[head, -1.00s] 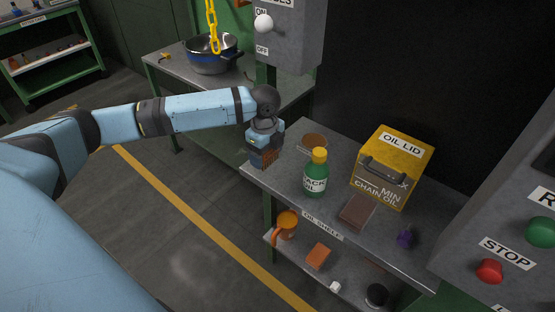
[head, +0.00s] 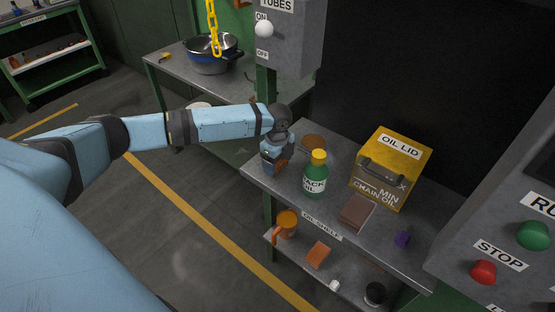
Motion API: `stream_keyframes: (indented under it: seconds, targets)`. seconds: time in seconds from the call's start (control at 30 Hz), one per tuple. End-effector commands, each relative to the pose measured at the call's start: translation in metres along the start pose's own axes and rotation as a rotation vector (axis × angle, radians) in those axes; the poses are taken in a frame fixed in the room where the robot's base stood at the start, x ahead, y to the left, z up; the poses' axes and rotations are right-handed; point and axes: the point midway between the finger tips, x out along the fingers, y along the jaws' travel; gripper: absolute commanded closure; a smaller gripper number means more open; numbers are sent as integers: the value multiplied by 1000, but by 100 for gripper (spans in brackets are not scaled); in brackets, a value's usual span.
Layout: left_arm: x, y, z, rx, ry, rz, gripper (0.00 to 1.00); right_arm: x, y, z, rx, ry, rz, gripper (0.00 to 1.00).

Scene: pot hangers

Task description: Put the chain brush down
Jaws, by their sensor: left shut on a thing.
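My left gripper (head: 273,165) is at the left end of the upper oil shelf (head: 250,172), pointing down. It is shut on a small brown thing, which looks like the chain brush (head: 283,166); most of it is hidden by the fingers. Whether the brush touches the shelf top, I cannot tell. A green oil bottle (head: 315,180) with a yellow cap stands just right of the gripper. A round brown-topped thing (head: 313,142) lies behind the bottle. My right gripper is not in view.
A yellow oil lid box (head: 391,166), a brown block (head: 356,212) and a small purple thing (head: 402,238) are further right on the shelf. An orange mug (head: 286,223) and an orange block (head: 318,254) are on the lower shelf. A pot (head: 211,57) stands behind.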

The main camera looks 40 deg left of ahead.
Motion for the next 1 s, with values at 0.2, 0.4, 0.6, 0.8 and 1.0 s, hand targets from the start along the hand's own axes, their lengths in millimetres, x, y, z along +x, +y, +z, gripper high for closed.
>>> stream_keyframes:
  seconds: [0.2, 0.4, 0.6, 0.8, 1.0]
  targets:
    - [4, 0, 0, 0, 0, 1, 64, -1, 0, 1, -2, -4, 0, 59]
    - [5, 0, 0, 0, 0, 0, 0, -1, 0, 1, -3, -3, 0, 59]
    - [5, 0, 0, 0, 0, 0, 0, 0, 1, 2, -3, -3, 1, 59]
    - [10, 0, 0, -1, -1, -2, 0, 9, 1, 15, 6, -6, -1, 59]
    - [-33, -2, 2, -1, 1, -3, 0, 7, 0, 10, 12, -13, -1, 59]
